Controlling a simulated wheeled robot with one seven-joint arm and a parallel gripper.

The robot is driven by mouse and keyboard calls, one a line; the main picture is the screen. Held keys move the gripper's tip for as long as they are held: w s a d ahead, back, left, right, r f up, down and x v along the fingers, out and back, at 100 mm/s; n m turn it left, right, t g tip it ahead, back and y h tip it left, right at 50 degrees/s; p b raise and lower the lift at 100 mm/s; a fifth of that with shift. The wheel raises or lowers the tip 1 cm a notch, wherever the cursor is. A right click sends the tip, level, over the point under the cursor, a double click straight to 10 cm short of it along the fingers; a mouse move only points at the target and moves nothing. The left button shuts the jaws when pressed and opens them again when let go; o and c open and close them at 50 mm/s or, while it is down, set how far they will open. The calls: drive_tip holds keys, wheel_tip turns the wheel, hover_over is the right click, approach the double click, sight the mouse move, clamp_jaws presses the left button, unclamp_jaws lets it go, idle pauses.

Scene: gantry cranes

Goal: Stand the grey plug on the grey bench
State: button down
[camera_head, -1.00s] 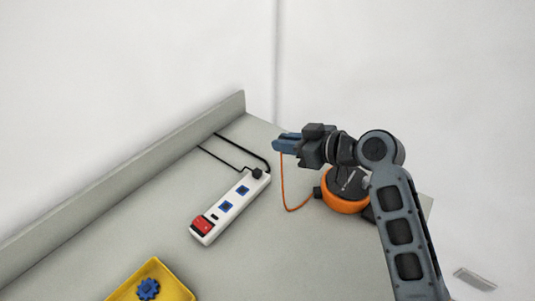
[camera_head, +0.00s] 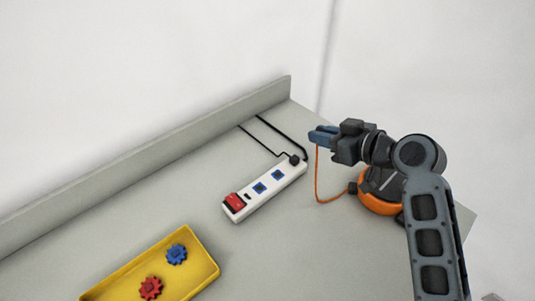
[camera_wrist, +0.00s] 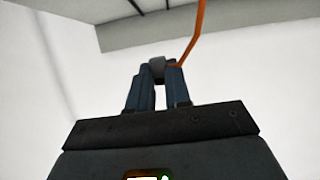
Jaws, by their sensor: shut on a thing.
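My gripper (camera_head: 322,136) is shut on the grey plug (camera_wrist: 157,66), a small grey block between the blue fingertips in the wrist view. The plug is hidden by the fingers in the head view. An orange cord (camera_head: 317,175) hangs from the fingertips and curves down towards a small dark block beside an orange and dark device. The grey bench (camera_head: 160,195) spreads below and to the left. The gripper looks to be held above its far right part. How the plug is tilted cannot be told.
A white power strip (camera_head: 265,192) with a red switch, blue sockets and a black plug lies on the bench. A yellow tray (camera_head: 207,253) holds a blue gear and a red gear. The orange device (camera_head: 378,203) stands partly behind my arm. A raised ledge (camera_head: 150,147) runs along the back.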

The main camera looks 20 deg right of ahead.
drive_tip(key=shift+s+d+r, duration=0.3)
drive_tip(key=shift+d+r, duration=0.15)
drive_tip(key=shift+d, duration=0.15)
drive_tip(key=shift+s+d+r, duration=0.25)
drive_tip(key=shift+d+r, duration=0.15)
drive_tip(key=shift+d, duration=0.2)
drive_tip(key=shift+a, duration=0.1)
drive_tip(key=b, duration=0.2)
hover_over(282, 178)
wheel_tip(282, 178, down, 7)
drive_tip(key=shift+f+b, duration=1.55)
drive_tip(key=shift+f, duration=0.25)
drive_tip(key=shift+f, duration=0.25)
drive_tip(key=c, duration=1.1)
unclamp_jaws()
drive_tip(key=shift+o, duration=0.2)
